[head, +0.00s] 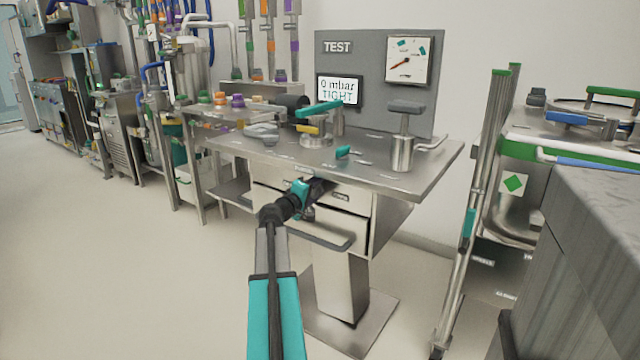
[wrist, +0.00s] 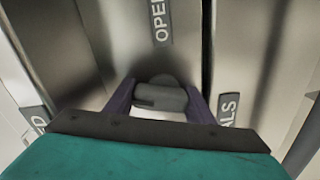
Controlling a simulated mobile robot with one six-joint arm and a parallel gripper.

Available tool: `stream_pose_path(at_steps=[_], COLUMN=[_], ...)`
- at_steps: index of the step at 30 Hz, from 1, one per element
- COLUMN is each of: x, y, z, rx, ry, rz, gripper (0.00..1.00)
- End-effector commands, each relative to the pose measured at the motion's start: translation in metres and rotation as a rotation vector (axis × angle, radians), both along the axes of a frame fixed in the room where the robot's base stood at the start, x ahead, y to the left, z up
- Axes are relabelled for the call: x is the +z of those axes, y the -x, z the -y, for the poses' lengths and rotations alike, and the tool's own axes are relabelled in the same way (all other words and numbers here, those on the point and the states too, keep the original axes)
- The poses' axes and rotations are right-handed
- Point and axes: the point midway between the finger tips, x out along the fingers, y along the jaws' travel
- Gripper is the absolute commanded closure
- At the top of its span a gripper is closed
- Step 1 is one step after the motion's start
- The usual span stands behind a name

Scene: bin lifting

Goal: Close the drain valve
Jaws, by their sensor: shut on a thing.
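My gripper (head: 312,188) reaches in under the front edge of the steel test table, by the drawer fronts. In the wrist view its two purple fingers (wrist: 160,104) are shut on a grey handle (wrist: 160,94), one finger at each side. This looks like the drain valve's handle, with a rounded grey part behind it. A label reading "OPE…" (wrist: 160,22) stands above it, and a label ending in "ED" (wrist: 37,120) is partly visible at lower left. In the head view my gripper hides most of the handle, so its exact angle is unclear there.
The table top (head: 420,178) overhangs my gripper. A drawer (head: 335,228) with a dark pull handle (head: 318,240) is just below. A label ending in "ALS" (wrist: 228,108) is at right. The display (head: 339,91) reads "0 mbar TIGHT". Floor at left is clear.

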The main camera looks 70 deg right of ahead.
Motion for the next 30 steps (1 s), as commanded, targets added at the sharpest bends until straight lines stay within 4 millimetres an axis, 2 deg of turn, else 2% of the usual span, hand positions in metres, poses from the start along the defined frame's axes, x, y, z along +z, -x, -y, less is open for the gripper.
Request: stream_pose_path(at_steps=[6, 12, 29, 30], x=[0.0016, 0.0006, -0.0020, -0.0020], y=[-0.0002, 0.0000, 0.0013, 0.0015], z=[-0.0007, -0.0011, -0.0020, -0.0020], rx=[-0.001, -0.002, -0.006, -0.006], ry=[-0.043, -0.066, -0.078, -0.078], rz=[-0.159, -0.247, -0.289, -0.289], gripper=[0.74, 0.74, 0.74, 0.46])
